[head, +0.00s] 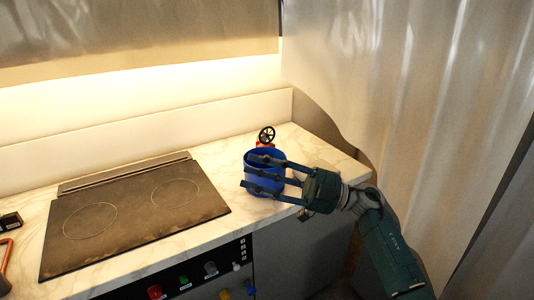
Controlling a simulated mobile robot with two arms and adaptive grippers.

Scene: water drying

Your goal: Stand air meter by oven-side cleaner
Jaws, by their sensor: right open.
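A small device with a black spoked wheel (266,135) and a red part below it shows at the right end of the counter. It looks like the air meter. A blue round container (265,152) is just in front of it; I cannot tell whether the device stands behind or in it. My right gripper (248,171) comes in from the right, with its spread fingers across the front of the blue container. It is open, and whether it touches the container is unclear. I cannot identify the cleaner for certain. My left gripper is not in view.
A dark cooktop (135,210) is set in the marble counter (222,160). Colored knobs (184,281) line the front panel below. A black object (10,221) and an orange handle (6,252) lie at the far left. A pale curtain (420,110) hangs at the right.

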